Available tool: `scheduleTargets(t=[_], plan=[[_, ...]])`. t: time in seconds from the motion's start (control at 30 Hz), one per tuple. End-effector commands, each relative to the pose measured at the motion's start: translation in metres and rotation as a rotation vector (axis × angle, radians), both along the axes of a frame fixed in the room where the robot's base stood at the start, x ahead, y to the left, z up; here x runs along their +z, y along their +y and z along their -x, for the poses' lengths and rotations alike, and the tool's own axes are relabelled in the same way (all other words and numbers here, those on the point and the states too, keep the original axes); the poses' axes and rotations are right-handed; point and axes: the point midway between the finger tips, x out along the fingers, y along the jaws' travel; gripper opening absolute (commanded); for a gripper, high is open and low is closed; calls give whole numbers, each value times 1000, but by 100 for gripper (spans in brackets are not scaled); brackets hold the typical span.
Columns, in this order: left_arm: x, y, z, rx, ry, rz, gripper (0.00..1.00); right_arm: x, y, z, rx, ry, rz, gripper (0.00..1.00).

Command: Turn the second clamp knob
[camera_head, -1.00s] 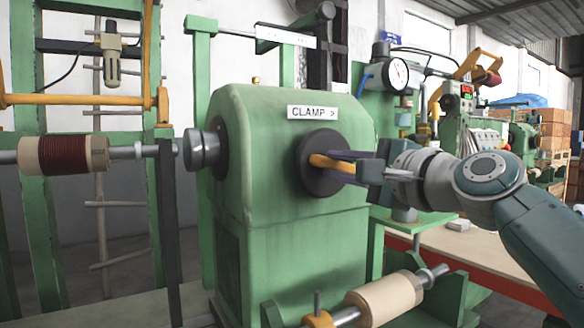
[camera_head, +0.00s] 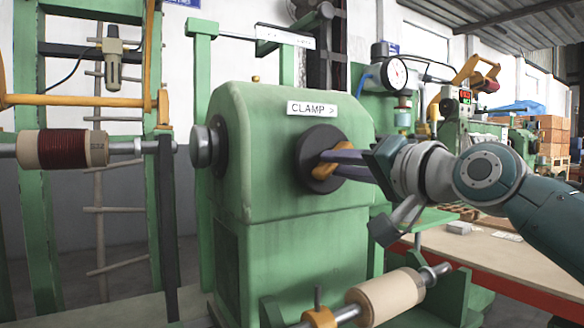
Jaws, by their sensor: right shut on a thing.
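The clamp knob is a black round disc (camera_head: 312,172) with a yellow-orange bar handle (camera_head: 325,168) across it, on the right face of the green machine housing (camera_head: 265,190). A white label reading "CLAMP >" (camera_head: 312,109) sits above it. My right gripper (camera_head: 338,163) comes in from the right and is shut on the yellow handle. The handle lies tilted, and the gripper fingers hide part of it. My left gripper is out of view.
A coil on a shaft (camera_head: 62,149) is at the left, beside a dark upright post (camera_head: 167,230). A beige spool (camera_head: 385,297) lies at the bottom, below my right arm. A gauge (camera_head: 395,73) and other machines stand behind.

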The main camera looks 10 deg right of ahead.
Motion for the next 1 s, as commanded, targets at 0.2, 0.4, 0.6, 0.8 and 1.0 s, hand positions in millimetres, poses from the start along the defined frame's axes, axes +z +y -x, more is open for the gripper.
scheduleTargets(t=[0.2, 0.4, 0.6, 0.8, 1.0], plan=[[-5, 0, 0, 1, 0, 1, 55, -2, -1, 0, -1, -71, 199, 0], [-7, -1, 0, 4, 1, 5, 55, -2, -2, -1, -1, -136, 377, 0], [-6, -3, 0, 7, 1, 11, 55, -2, -3, -1, 0, -197, 546, 0], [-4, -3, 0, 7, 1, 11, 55, -2, -4, -1, 0, -248, 686, 0], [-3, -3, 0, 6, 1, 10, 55, -2, -4, -2, 0, -282, 780, 0]])
